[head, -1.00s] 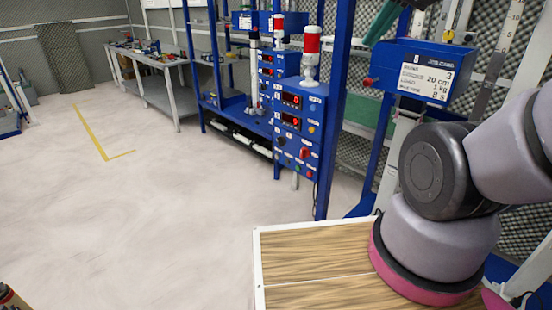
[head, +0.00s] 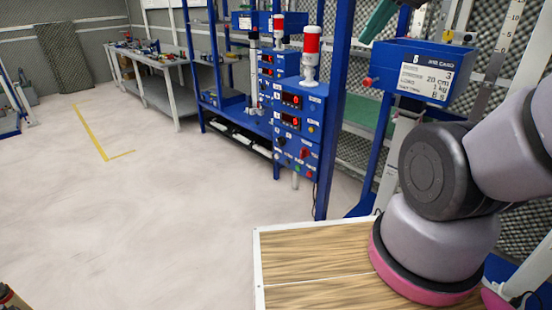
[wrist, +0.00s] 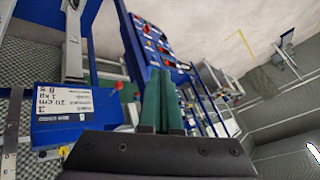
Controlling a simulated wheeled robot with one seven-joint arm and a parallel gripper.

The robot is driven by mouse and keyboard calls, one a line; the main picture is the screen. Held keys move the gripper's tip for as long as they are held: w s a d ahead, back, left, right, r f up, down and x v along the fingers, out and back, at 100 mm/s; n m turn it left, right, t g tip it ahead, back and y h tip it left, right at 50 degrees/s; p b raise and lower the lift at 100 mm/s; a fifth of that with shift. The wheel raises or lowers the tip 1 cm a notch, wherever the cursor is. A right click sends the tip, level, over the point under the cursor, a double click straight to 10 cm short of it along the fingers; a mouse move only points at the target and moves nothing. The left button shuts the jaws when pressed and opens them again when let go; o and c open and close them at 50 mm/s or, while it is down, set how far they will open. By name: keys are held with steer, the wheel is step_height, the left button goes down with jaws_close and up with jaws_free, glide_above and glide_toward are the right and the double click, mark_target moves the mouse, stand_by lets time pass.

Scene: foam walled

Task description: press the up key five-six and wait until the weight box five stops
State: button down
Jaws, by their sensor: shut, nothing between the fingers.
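A blue box (head: 455,62) with a white card (head: 425,82) reading 3, 20 cm, 1 kg and 8 s hangs at the upper right in the head view. The single character at its top is too small to tell surely as five or six. It also shows at the left in the wrist view (wrist: 65,133). The blue control panel (head: 314,150) carries red displays and several small keys; their labels are unreadable, so I cannot tell the up key. My gripper (head: 373,38) has green fingers, shut and empty, near the blue box's upper left. In the wrist view the fingers (wrist: 161,100) point toward the panel (wrist: 150,45).
A red and white beacon (head: 310,55) stands on the panel. A blue post (head: 333,120) rises beside it. A wooden-topped surface (head: 320,270) lies in front, under my arm. A grey workbench (head: 150,75) stands at the back left. The pale floor at the left is open.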

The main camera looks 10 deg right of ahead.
steer(key=w+a+f+n+t, duration=0.1)
steer(key=w+a+f, duration=0.15)
steer(key=w, duration=0.75)
steer(key=w+a+f+t, duration=0.1)
steer(key=w+a+f, duration=0.15)
steer(key=w, duration=0.65)
steer(key=w+a+f+n, duration=0.15)
steer(key=w+a, duration=0.25)
steer(key=w, duration=0.6)
steer(key=w+a+f+t+h, duration=0.1)
steer(key=w+a+f, duration=0.3)
steer(key=w+f, duration=0.5)
steer(key=w+a+f+n+t+h, duration=0.1)
steer(key=w+a+f+h, duration=0.15)
steer(key=f, duration=0.75)
steer(key=w+a+f+n+t+h, duration=0.1)
steer(key=w+a+f+n+t, duration=0.2)
steer(key=f, duration=0.8)
steer(key=s+a+f+n+t, duration=0.1)
steer(key=s+a+f+n, duration=0.1)
steer(key=f, duration=0.7)
steer(key=s+a+f+n+t, duration=0.2)
steer(key=s+f+n, duration=0.2)
steer(key=f, duration=0.6)
steer(key=shift+s+f, duration=0.25)
steer(key=shift+s, duration=0.4)
